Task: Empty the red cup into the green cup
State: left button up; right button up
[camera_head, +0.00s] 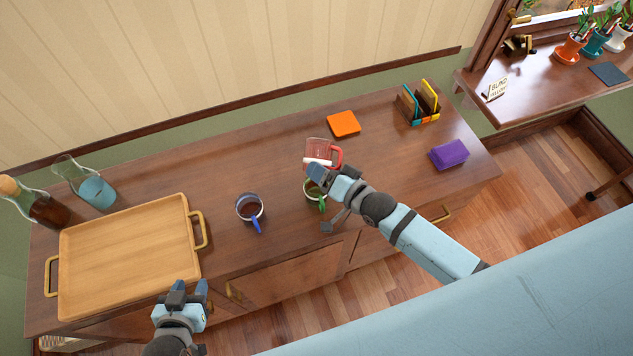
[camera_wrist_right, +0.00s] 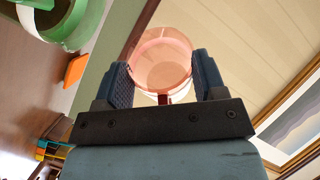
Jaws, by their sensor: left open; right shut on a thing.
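The red cup (camera_head: 317,146) is a clear reddish cup with a red handle, held above the counter near its middle. My right gripper (camera_head: 319,172) is shut on it; the wrist view shows the cup (camera_wrist_right: 160,62) between the two fingers. Its tilt and contents are hard to tell. The green cup (camera_head: 313,196), with a green handle, stands on the counter just below my right gripper, which partly covers it. Part of it also shows at the top left of the wrist view (camera_wrist_right: 88,25). My left gripper (camera_head: 187,288) is open and empty by the counter's front edge.
A blue-handled cup (camera_head: 249,207) with dark contents stands left of the green cup. A wooden tray (camera_head: 125,255) and two bottles (camera_head: 95,190) (camera_head: 40,210) fill the left side. An orange square (camera_head: 343,124), a card holder (camera_head: 420,108) and a purple case (camera_head: 448,153) lie right.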

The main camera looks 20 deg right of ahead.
jog(key=shift+s+a+f+n+t+b, duration=0.2)
jog(key=shift+s+n+t+b, duration=0.15)
jog(key=shift+n+t+b, duration=0.35)
dwell(1.4)
jog(key=shift+r, duration=0.1)
dwell(0.7)
